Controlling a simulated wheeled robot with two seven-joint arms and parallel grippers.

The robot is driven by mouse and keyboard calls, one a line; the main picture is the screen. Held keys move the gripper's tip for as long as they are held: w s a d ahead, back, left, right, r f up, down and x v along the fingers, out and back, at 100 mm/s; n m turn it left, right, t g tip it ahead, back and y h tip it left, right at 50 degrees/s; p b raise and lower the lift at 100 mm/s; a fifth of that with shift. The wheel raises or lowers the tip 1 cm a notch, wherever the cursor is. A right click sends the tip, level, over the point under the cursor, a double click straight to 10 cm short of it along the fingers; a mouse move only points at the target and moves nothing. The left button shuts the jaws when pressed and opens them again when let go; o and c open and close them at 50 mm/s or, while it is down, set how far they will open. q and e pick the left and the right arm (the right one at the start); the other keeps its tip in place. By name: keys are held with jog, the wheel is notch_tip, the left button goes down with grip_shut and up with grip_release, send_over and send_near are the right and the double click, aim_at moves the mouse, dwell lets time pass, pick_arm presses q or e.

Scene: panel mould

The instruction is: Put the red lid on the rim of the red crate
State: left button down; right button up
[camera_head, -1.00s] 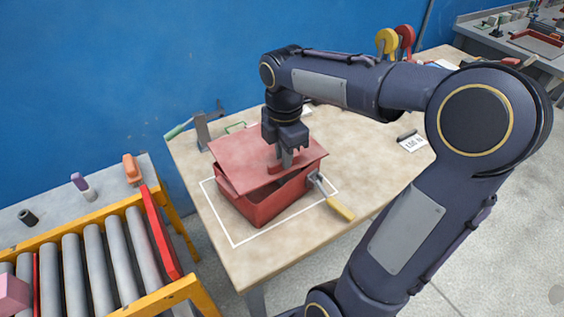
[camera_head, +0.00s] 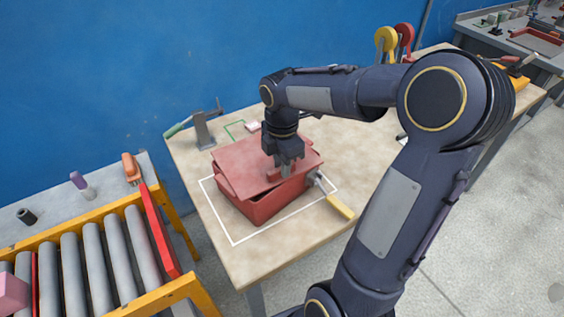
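The red lid (camera_head: 240,158) is a flat plate with a small raised handle in its middle. My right gripper (camera_head: 284,171) comes down from above and is shut on that handle. The lid is over the red crate (camera_head: 265,206) and covers most of its opening. I cannot tell whether the lid touches the rim. The crate stands on the wooden table inside a white outline (camera_head: 235,245). My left gripper is not in view.
A yellow-handled tool (camera_head: 340,207) lies against the crate's right side. A grey clamp-like tool with a green handle (camera_head: 203,130) stands behind left. A roller conveyor (camera_head: 100,262) is at lower left. The table's front part is clear.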

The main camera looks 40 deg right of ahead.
jog(key=o, duration=0.3)
notch_tip(320, 180, up, 12)
jog(key=r+p, duration=0.1)
jog(key=s+a+f+m+t+y, duration=0.2)
jog(key=s+a+f+m, duration=0.2)
jog(key=m, duration=0.5)
jog(key=s+a+f+m+t+y, duration=0.1)
jog(key=s+a+f+m+t, duration=0.2)
jog(key=s+a+m, duration=0.5)
jog(key=s+f+m, duration=0.1)
jog(key=s, duration=0.2)
jog(key=shift+s+a+f+m+t+y, duration=0.2)
jog(key=shift+s+m+t+y, duration=0.1)
jog(key=shift+y, duration=0.1)
jog(key=shift+d, duration=0.1)
